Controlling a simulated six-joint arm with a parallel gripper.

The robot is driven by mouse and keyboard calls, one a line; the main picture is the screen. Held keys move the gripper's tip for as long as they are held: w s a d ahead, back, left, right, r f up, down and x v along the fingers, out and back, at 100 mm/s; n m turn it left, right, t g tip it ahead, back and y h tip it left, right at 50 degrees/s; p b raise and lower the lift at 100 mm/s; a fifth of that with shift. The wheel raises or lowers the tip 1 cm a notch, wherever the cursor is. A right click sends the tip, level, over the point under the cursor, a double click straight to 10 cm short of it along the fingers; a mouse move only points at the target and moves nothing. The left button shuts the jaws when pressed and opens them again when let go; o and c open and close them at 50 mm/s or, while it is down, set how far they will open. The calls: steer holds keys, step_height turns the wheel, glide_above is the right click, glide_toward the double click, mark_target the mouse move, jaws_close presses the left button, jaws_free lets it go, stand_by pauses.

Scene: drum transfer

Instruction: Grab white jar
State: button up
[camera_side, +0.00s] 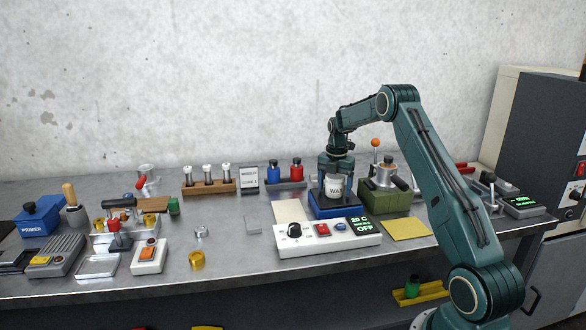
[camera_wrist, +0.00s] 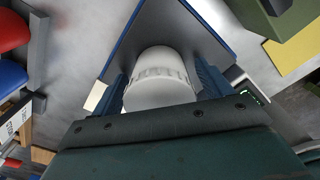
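In the wrist view the white jar (camera_wrist: 160,88) lies between the two fingers of my gripper (camera_wrist: 166,82). My gripper (camera_side: 336,172) points straight down over the jar in the side view, with a finger on either side of it. The fingers look very close to the jar's sides, but I cannot tell whether they touch it. The jar's lower part is partly hidden by the gripper body in the wrist view.
A white control box (camera_side: 328,240) with a knob and a display reading OFF stands in front of the platform. A green device (camera_side: 384,198) with a metal pot stands close on the right. Blue and red bottles (camera_side: 285,170) stand to the left. A yellow sheet (camera_side: 406,230) lies at front right.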

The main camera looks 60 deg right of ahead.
steer(key=shift+r, duration=0.1)
steer(key=c, duration=1.2)
steer(key=shift+r, duration=0.15)
step_height(320, 180, up, 20)
steer(key=shift+f, duration=0.2)
